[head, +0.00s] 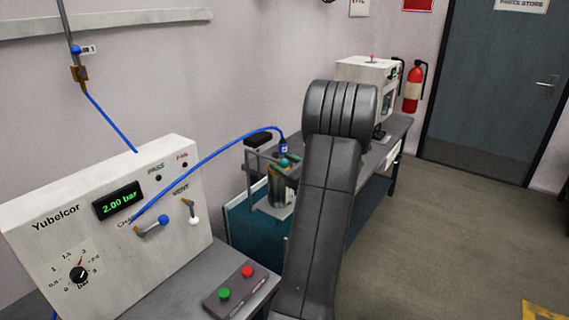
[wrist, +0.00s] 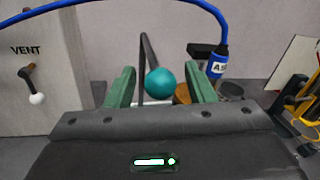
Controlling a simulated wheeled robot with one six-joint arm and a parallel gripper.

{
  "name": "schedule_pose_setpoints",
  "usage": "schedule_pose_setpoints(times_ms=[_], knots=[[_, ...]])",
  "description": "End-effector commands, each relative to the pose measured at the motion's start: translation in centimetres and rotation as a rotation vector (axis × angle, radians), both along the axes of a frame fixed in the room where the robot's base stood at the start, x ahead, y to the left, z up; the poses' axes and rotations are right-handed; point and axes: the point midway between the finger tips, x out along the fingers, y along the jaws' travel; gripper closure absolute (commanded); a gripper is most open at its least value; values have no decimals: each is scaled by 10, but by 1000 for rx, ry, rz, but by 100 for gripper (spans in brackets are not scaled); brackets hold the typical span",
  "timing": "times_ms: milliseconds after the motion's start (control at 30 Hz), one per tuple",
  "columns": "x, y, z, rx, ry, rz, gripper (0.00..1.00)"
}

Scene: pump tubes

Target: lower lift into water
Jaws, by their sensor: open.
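My gripper (wrist: 161,70) is open in the wrist view, with a green finger on each side of a teal ball knob (wrist: 160,83). The knob sits at the end of a dark lever, and gaps show between it and both fingers. The grey lift frame (head: 251,163) stands above the teal water tank (head: 250,240). A blue hose fitting labelled "AS" (wrist: 217,66) is right of the knob.
The Yubelcor panel (head: 130,240) at left reads 2.00 bar, with a blue-knobbed lever and a white-knobbed vent lever (head: 190,208). A blue hose (head: 210,155) arches to the fitting. A button box (head: 235,289) lies in front. Open floor is at right.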

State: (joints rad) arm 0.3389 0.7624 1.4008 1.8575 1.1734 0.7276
Motion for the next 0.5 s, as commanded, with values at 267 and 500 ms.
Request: schedule_pose_setpoints(times_ms=[267,500], knots=[[0,0,0,0,0,0,84],[0,0,0,0,0,0,100]])
